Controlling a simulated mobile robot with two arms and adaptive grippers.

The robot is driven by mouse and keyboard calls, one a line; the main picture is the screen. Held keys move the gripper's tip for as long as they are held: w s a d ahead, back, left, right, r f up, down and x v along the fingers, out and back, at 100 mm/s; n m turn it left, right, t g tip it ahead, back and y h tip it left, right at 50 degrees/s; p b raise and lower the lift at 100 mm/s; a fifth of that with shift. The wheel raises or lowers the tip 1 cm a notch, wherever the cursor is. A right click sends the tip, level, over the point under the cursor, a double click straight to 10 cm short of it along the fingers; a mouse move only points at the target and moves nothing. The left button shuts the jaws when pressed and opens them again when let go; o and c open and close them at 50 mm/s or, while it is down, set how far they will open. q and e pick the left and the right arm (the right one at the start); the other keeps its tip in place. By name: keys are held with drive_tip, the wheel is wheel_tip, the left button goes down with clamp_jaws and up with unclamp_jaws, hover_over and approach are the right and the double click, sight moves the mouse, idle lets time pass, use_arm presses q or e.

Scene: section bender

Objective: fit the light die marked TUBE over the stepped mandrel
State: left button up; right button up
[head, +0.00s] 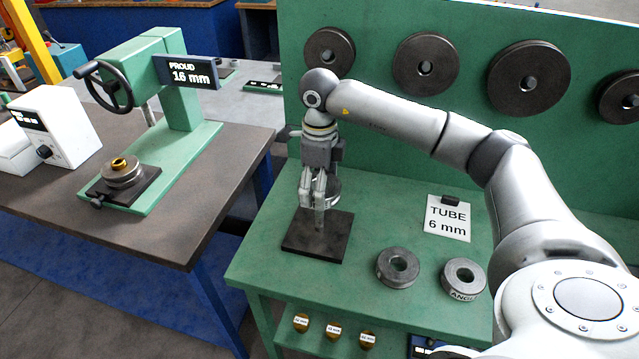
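My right gripper (312,200) points down above the dark square plate (335,246) at the left of the green table. Its fingers are close together at a grey round die (335,191), which is mostly hidden behind them; no marking on it is readable. A narrow grey post, apparently the stepped mandrel (319,222), stands on the plate below the fingers. The die looks to be around or just behind the post's upper part; I cannot tell which. My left gripper is not in view.
Two grey dies lie on the table, an unmarked-looking one (383,272) and one lettered ANGL (463,295). A card reading TUBE 6 mm (447,219) lies behind them. Large dark discs hang on the green back panel (390,110). A green press (180,105) stands on the left bench.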

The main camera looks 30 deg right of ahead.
sight(319, 217)
drive_tip(key=shift+f+b, duration=3.9)
drive_tip(key=shift+f, duration=1.35)
drive_tip(key=o, duration=1.3)
drive_tip(key=shift+r, duration=0.1)
wheel_tip(319, 217, up, 12)
